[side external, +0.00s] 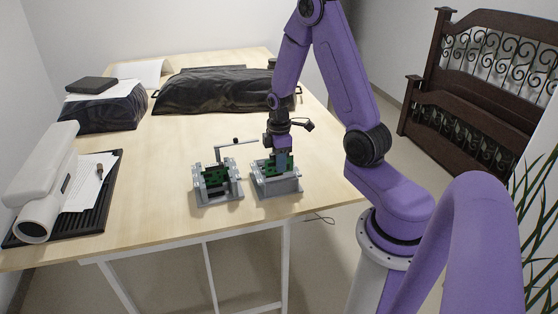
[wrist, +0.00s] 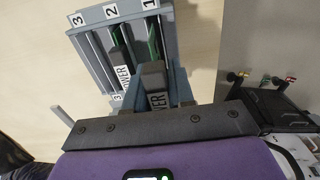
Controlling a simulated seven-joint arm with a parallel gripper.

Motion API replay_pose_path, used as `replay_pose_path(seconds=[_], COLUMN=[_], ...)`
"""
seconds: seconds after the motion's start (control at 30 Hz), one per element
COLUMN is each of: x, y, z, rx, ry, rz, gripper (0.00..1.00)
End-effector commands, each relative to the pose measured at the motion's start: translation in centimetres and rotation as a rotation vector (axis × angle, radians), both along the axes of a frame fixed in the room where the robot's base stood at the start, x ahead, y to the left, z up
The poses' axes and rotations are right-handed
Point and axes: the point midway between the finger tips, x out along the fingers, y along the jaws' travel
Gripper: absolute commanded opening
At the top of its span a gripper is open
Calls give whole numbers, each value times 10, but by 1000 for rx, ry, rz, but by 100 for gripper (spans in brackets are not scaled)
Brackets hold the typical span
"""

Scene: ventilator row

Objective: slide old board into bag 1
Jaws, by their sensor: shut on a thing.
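My gripper (side external: 283,160) points down over the right-hand grey rack (side external: 277,187). How deep the board sits cannot be told. The slot marked 3 (wrist: 92,48) looks empty. Neither view shows a label reading bag 1.
A second grey rack (side external: 217,190) with green boards stands close on the left, with a thin bracket (side external: 236,142) behind. Black covered bundles (side external: 220,90) lie at the back. A white device (side external: 45,185) and papers sit on a black tray (side external: 103,207) at left. The table's front edge is near.

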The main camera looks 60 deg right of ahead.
Motion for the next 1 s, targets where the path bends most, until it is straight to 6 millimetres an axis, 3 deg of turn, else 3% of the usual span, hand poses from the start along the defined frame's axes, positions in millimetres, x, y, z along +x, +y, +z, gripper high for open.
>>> replay_pose_path(seconds=[1.0], x=[0], y=[0], z=[-15], rx=[-1], ry=[-1], rz=[0], gripper=[0])
